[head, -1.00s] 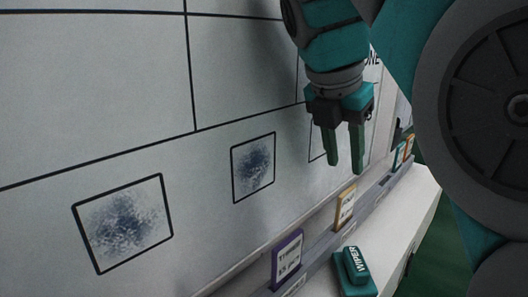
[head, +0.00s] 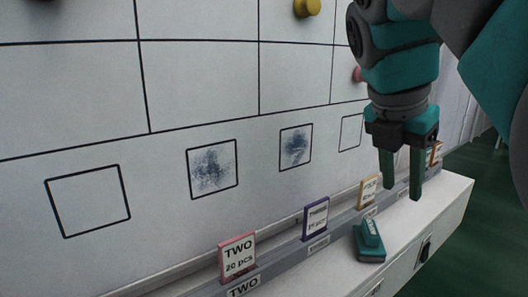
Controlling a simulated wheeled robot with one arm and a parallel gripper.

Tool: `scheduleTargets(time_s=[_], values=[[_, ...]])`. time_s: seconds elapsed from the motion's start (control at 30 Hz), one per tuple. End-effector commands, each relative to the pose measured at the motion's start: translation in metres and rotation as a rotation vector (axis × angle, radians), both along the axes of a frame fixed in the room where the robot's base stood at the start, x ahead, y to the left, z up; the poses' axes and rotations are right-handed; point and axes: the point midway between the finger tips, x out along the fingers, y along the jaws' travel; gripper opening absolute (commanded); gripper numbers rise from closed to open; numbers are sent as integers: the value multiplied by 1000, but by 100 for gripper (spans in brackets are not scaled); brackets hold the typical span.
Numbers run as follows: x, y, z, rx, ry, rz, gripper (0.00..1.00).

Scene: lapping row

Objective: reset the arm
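My gripper (head: 402,188) hangs at the right of the head view with its two green fingers pointing down and apart. It is open, and nothing shows between the fingers. It is in front of the whiteboard and above the ledge (head: 408,230). The green wiper (head: 369,240) lies on the ledge, below and a little left of the fingers, apart from them.
The whiteboard (head: 75,95) has black grid lines and outlined squares; two hold blue smudges (head: 212,168). A pink card (head: 237,256), a purple card (head: 316,219) and an orange card (head: 369,190) stand in the rail. A yellow knob (head: 306,8) is on the board.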

Motion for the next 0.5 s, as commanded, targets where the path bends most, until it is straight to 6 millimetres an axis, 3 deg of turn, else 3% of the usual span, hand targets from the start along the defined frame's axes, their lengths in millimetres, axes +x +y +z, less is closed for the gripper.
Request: scheduleTargets(time_s=[0.37, 0.5], values=[[-5, 1, -30, 51, -20, -175, 39], [-9, 3, -51, 83, -30, -285, 39]])
